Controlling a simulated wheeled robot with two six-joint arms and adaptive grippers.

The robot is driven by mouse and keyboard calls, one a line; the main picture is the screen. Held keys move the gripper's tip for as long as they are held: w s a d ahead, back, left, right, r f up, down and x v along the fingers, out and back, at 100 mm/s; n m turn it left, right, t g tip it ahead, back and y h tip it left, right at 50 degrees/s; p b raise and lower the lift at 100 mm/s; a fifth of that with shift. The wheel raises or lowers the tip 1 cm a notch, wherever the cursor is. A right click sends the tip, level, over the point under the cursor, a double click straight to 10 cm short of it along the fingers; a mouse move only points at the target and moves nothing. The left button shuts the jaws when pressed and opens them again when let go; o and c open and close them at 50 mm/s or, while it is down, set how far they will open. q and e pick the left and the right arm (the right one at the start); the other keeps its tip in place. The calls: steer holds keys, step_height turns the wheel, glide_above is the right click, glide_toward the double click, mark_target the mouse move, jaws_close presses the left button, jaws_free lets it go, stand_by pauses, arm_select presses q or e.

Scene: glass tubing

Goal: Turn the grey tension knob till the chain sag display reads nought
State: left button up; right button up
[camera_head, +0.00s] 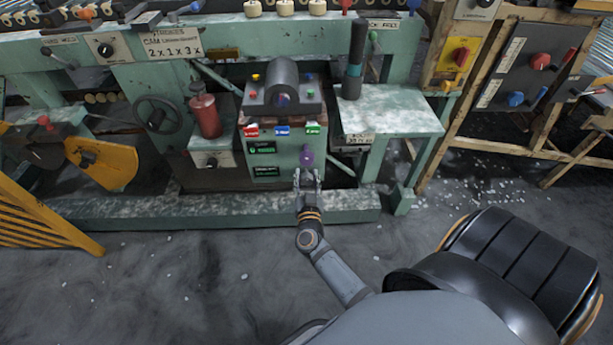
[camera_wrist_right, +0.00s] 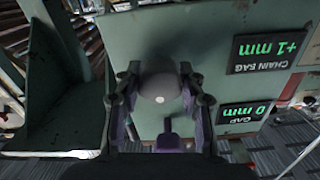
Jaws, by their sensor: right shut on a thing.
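The grey tension knob (camera_wrist_right: 160,88) is a rounded knob on the green panel, between the fingers of my right gripper (camera_wrist_right: 160,98), which are shut on it from both sides. My left gripper is not in view.
A red cylinder (camera_head: 205,116) and handwheel (camera_head: 158,114) stand left of the panel; a pale worktop (camera_head: 400,112) is at right. The floor in front is open.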

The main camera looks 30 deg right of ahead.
steer(key=m+p, duration=0.1)
steer(key=m, duration=0.2)
steer(key=m+p, duration=0.1)
steer(key=m, duration=0.2)
steer(key=shift+s, duration=0.1)
steer(key=m, duration=0.2)
steer(key=shift+d+f+m, duration=0.1)
steer(key=shift+m, duration=0.3)
steer(key=m, duration=0.3)
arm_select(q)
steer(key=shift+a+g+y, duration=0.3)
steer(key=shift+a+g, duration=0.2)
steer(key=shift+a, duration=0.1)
arm_select(e)
steer(key=shift+f+m, duration=0.1)
steer(key=shift+m, duration=0.9)
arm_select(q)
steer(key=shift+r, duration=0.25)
arm_select(e)
steer(key=shift+m, duration=0.3)
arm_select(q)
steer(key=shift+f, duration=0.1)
arm_select(e)
steer(key=o, duration=1.2)
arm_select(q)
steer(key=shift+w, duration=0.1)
